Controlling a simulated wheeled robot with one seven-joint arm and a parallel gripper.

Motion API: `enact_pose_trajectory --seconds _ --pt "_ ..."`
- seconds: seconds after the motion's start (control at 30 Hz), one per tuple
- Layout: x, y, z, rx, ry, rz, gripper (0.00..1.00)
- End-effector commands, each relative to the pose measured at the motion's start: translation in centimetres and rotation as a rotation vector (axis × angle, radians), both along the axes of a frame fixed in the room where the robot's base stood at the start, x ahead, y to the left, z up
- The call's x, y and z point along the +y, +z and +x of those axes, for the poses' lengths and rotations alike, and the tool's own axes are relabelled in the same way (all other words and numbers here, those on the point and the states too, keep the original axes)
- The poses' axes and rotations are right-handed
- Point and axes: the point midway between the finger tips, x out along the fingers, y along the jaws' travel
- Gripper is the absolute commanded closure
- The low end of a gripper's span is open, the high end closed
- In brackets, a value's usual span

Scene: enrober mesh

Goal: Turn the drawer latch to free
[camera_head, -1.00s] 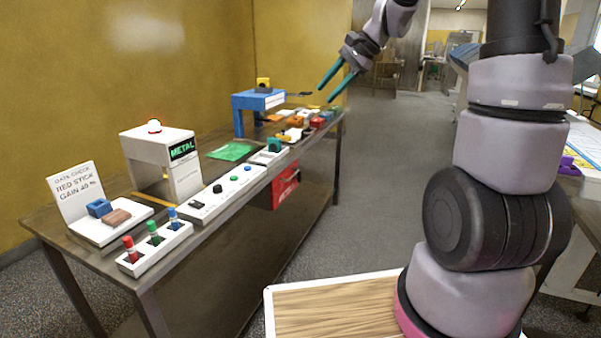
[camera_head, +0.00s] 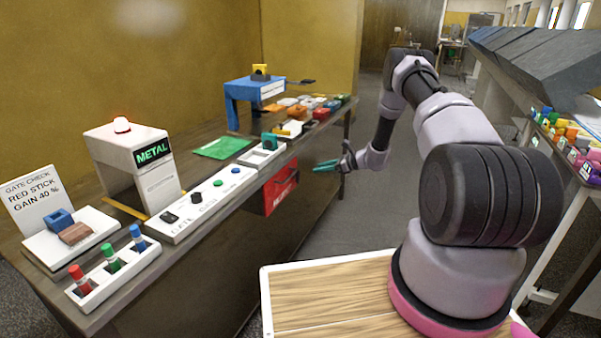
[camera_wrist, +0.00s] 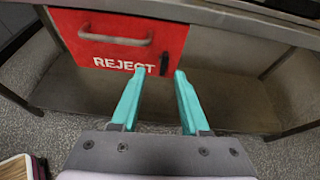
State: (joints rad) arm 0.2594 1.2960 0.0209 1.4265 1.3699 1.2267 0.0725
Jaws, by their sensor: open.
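The red drawer (camera_head: 281,188) hangs under the table edge. In the wrist view the drawer (camera_wrist: 110,55) shows its "REJECT" label and a grey bar handle (camera_wrist: 115,40). A small dark latch (camera_wrist: 164,63) stands upright near the drawer's right edge, just right of the label. My gripper (camera_head: 325,166) is to the right of the drawer, apart from it, pointing toward the table. In the wrist view my gripper (camera_wrist: 157,75) has its two teal fingers spread with nothing between them. The latch appears just beyond the fingertips, between them and touching neither as far as I can tell.
The long table (camera_head: 200,235) carries a white gate with a "METAL" display (camera_head: 135,165), a button panel (camera_head: 205,203), a green sheet (camera_head: 222,148) and a blue stand (camera_head: 255,92). The space under the table is open. The aisle floor (camera_head: 350,215) is clear.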

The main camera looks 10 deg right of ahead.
Motion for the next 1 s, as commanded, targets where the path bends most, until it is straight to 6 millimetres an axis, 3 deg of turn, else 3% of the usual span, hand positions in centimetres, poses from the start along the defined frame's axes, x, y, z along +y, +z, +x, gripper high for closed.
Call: enact_pose_trajectory --seconds 0.1,0.27,0.7,1.0 --pt "-0.4 -2.2 0.0 0.018 -0.035 0.027 0.55" --pt "0.2 -3.1 0.4 0.022 -0.044 0.032 0.55" --pt "6.1 -6.0 4.6 0.021 -0.041 0.030 0.55" --pt "7.5 -6.8 5.8 0.023 -0.044 0.029 0.55"
